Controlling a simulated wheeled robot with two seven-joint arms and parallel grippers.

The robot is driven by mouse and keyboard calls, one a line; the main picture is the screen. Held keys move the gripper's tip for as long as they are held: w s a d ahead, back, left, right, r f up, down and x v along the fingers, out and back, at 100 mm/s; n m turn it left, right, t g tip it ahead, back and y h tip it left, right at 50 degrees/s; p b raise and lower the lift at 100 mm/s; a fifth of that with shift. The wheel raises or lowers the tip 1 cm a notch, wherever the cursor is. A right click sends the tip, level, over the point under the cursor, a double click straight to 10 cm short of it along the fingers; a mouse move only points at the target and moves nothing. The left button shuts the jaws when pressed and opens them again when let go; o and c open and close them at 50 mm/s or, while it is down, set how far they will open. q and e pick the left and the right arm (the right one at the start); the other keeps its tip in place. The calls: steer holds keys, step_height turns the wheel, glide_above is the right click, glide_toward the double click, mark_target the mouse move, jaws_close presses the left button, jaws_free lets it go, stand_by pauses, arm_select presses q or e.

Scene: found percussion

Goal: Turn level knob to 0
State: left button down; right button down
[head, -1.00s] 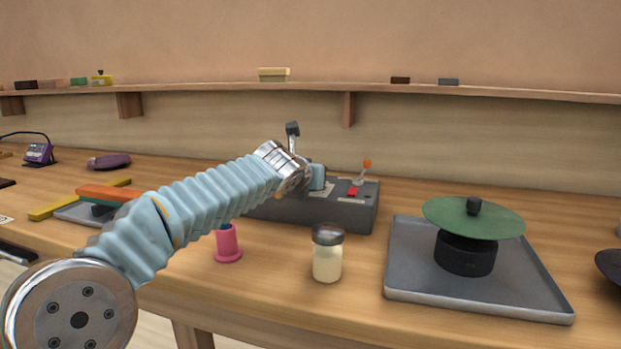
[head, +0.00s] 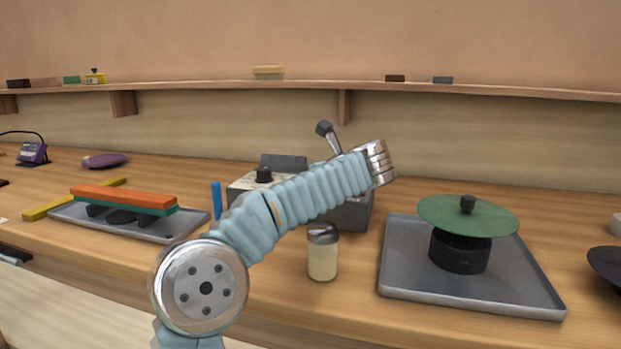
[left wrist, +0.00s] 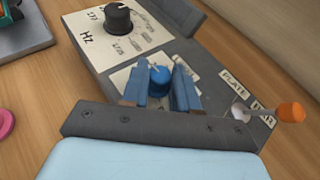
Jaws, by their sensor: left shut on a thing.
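The control box (head: 352,217) stands on the bench behind my left arm, which hides much of it. In the left wrist view, a blue knob (left wrist: 159,78) sits on a pale plate on the box. My left gripper (left wrist: 166,88) has its two blue fingers on either side of this knob and is shut on it. The knob's scale and label are mostly hidden by the fingers. A black knob (left wrist: 118,18) with an Hz scale is farther up the box; it also shows in the head view (head: 264,176). My right gripper is in neither view.
An orange-tipped lever (left wrist: 290,112) rises beside the PLATE label, close to my gripper. A cream jar with a grey lid (head: 322,255) stands in front of the box. A tray (head: 470,293) with a green disc is right; another tray (head: 180,228) holds bars at left.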

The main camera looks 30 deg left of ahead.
arm_select(q)
steer(key=shift+w+n+g+y, duration=0.1)
steer(key=shift+n+g+y, duration=0.3)
steer(key=shift+n+g, duration=0.2)
steer(key=c, duration=0.9)
jaws_free()
steer(key=shift+o, duration=0.2)
steer(key=v, duration=1.3)
steer(key=shift+d+r, duration=0.2)
steer(key=shift+d, duration=0.1)
